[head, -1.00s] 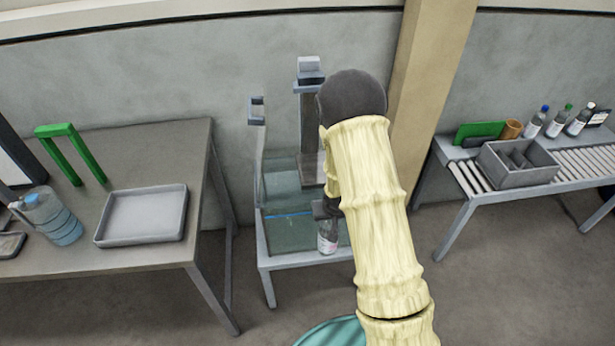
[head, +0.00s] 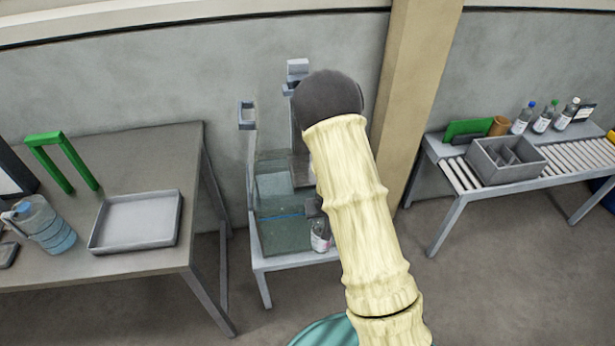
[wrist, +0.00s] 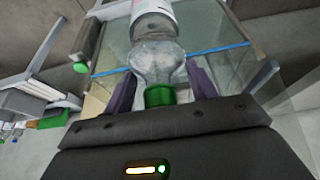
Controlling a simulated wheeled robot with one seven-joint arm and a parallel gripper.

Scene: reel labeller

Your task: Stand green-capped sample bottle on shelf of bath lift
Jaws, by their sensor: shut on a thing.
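The green-capped sample bottle (wrist: 157,60) is clear with a white and pink label. In the wrist view its green cap lies nearest my palm, and my gripper (wrist: 161,85) is shut on its neck. In the head view the bottle (head: 321,236) hangs roughly upright below my gripper (head: 314,207), at the front right of the glass bath (head: 280,236). The bath has a blue line across it. Behind it rises the lift's grey column (head: 297,110), with a grey plate (head: 301,172) low on it, partly hidden by my arm. I cannot tell whether the bottle touches the bath.
A left table (head: 130,165) holds a grey tray (head: 137,220), a water jug (head: 45,225) and a green frame (head: 62,160). A right roller bench (head: 570,165) holds a grey divided bin (head: 505,160) and several bottles (head: 543,120). Floor between them is open.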

